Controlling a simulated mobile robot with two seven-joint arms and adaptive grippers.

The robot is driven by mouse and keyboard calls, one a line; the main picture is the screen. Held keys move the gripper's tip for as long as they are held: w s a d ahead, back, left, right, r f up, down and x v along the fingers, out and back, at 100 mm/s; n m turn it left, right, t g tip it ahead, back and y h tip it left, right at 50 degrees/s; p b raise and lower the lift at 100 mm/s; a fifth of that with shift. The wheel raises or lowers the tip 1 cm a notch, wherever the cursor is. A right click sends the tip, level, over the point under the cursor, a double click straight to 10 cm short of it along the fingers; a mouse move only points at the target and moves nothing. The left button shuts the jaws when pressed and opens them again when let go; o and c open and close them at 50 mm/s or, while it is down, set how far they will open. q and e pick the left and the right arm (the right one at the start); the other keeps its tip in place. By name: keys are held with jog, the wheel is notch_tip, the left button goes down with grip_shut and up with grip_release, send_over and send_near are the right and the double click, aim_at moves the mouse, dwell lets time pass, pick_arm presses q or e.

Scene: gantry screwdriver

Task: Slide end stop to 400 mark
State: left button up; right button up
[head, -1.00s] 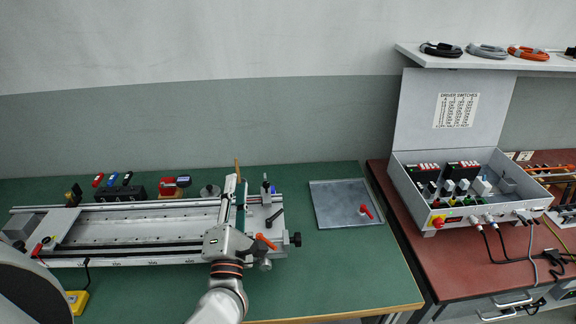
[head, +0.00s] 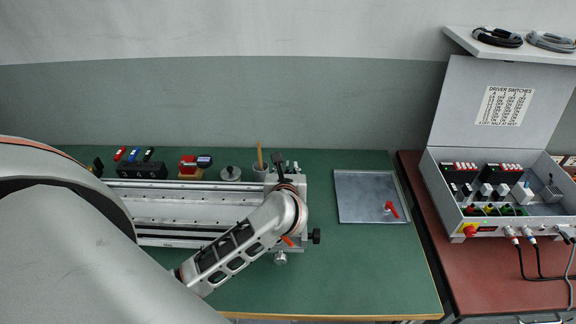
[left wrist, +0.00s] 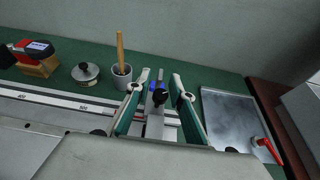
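My left gripper (head: 280,166) is over the right end of the long metal rail (head: 165,208) in the head view. In the left wrist view its two green-padded fingers (left wrist: 161,76) stand apart. Between them is an upright grey post with a blue part and a black knob (left wrist: 158,97), which looks like the end stop. I see no clear contact between fingers and post. In the head view my arm hides most of this area. My right gripper is out of view.
An orange lever (head: 288,241) and a black end knob (head: 314,236) stick out at the rail's right end. Behind it stand a pencil cup (left wrist: 122,77) and a round weight (head: 230,173). A metal plate with a red-handled item (head: 391,209) lies to the right.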

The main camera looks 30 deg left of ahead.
pick_arm(q)
jog(key=shift+x, duration=1)
jog(key=shift+c, duration=0.3)
